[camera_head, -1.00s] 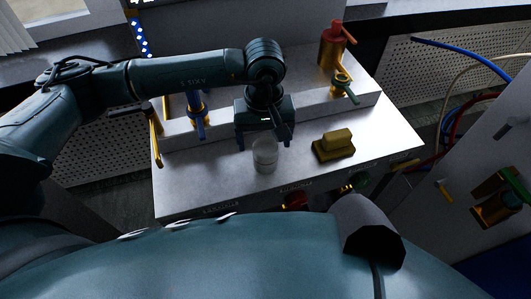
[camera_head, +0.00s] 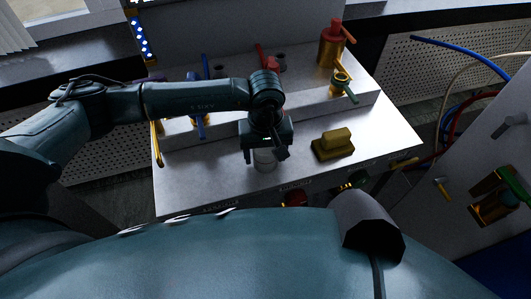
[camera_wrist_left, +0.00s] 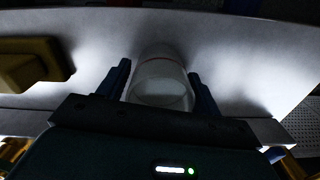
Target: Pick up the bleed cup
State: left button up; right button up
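The bleed cup (camera_head: 265,162) is a clear, whitish cup standing upright on the pale bench top, partly hidden under my left gripper in the head view. My left gripper (camera_head: 266,154) is over the cup, pointing down. In the left wrist view the cup (camera_wrist_left: 160,82) sits between the two dark fingers of my left gripper (camera_wrist_left: 159,78). The fingers are spread, one on each side, and narrow gaps seem to show beside the cup. My right gripper is not in view.
A yellow block (camera_head: 333,144) sits on the bench just right of the cup. Behind is a raised ledge with a blue-handled valve (camera_head: 197,118), a green-handled valve (camera_head: 343,84) and a red-topped brass fitting (camera_head: 332,45). The bench front left is clear.

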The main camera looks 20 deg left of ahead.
pick_arm(q)
jog(key=c, duration=0.7)
